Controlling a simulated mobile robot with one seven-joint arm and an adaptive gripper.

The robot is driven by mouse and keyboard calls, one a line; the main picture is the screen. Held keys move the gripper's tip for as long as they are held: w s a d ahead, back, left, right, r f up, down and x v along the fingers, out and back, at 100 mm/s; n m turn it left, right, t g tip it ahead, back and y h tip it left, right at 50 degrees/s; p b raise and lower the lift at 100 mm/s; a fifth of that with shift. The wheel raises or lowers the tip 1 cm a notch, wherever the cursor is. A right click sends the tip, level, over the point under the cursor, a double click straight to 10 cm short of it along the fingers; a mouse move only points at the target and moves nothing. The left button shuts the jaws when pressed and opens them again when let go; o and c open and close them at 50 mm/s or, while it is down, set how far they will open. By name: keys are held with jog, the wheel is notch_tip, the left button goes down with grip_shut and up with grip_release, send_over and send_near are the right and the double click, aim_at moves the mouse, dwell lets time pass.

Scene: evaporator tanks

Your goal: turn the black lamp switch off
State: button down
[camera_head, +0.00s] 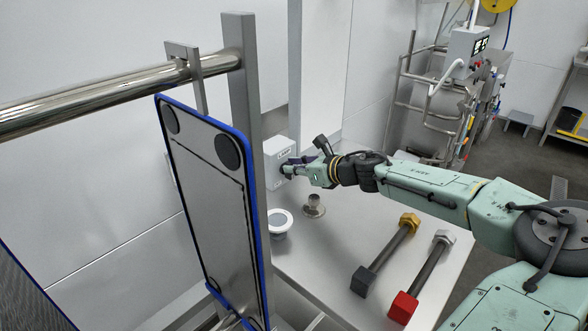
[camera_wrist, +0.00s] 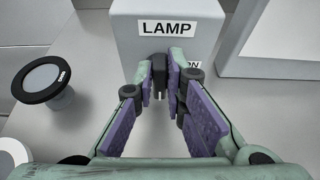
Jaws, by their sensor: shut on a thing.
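The grey lamp box (camera_wrist: 135,42), labelled LAMP, is at the top middle of the wrist view. It also shows in the head view (camera_head: 275,165), on the far side of the work surface. The black lamp switch (camera_wrist: 158,68) is on its front, with part of an ON label to the right. My gripper (camera_wrist: 161,78) has its purple-padded fingers closed on the switch from left and right. In the head view my gripper (camera_head: 287,168) is at the box front, and its fingers hide the switch there.
A round black-rimmed fitting (camera_wrist: 42,80) is left of the box in the wrist view. A blue-edged panel (camera_head: 205,190) stands at the left front in the head view. A yellow-ended bar (camera_head: 391,253) and a red-ended bar (camera_head: 425,272) lie on the grey surface (camera_head: 330,270).

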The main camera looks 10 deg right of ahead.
dwell(0.3)
jog(key=c, duration=1.6)
grip_release()
jog(key=shift+c, duration=0.2)
jog(key=shift+d, duration=0.1)
jog(key=v, duration=1.2)
